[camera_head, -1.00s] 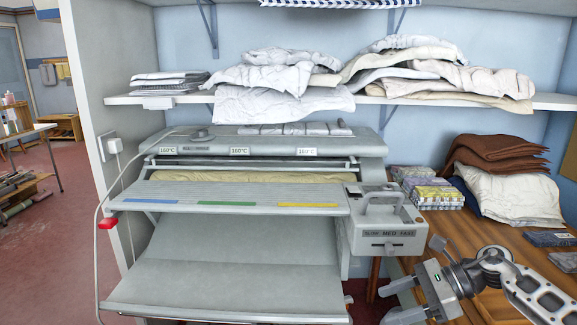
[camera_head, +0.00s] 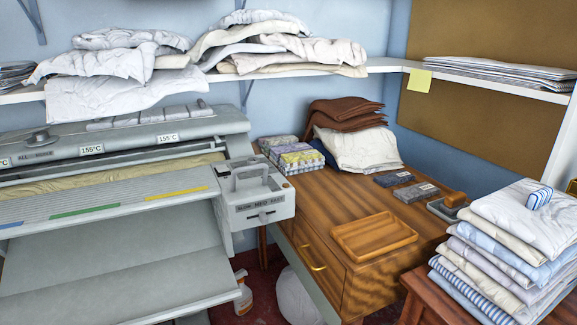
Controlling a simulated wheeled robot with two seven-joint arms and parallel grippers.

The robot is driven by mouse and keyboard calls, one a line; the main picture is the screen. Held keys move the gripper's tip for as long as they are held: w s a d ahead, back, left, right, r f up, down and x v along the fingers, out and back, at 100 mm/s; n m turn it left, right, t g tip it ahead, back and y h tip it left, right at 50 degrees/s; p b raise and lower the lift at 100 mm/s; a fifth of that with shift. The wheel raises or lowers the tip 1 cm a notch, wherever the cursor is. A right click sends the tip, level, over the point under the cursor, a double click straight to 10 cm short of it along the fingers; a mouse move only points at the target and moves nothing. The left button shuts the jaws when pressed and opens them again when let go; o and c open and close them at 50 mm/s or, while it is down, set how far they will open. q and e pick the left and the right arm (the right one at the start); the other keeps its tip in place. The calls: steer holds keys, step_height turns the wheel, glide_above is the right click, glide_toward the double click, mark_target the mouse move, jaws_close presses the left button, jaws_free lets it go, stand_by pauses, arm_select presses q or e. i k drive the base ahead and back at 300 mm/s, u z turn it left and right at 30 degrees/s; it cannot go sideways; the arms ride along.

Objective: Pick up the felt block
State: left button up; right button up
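No object is clearly recognisable as the felt block. On the wooden table are two dark grey, flat, labelled blocks, one behind (camera_head: 394,179) and one in front (camera_head: 416,192). To their right, a small brown wooden-looking block (camera_head: 455,199) sits at a shallow grey tray (camera_head: 440,211). Its underside is hidden, and I cannot tell whether any of these is felt. Neither of my grippers is in view.
An empty wooden tray (camera_head: 374,236) lies at the table's (camera_head: 330,203) front. A tall linen stack (camera_head: 505,250) is at right, the ironer (camera_head: 115,222) at left.

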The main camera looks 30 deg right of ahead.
mark_target(453, 202)
steer(key=z, duration=2)
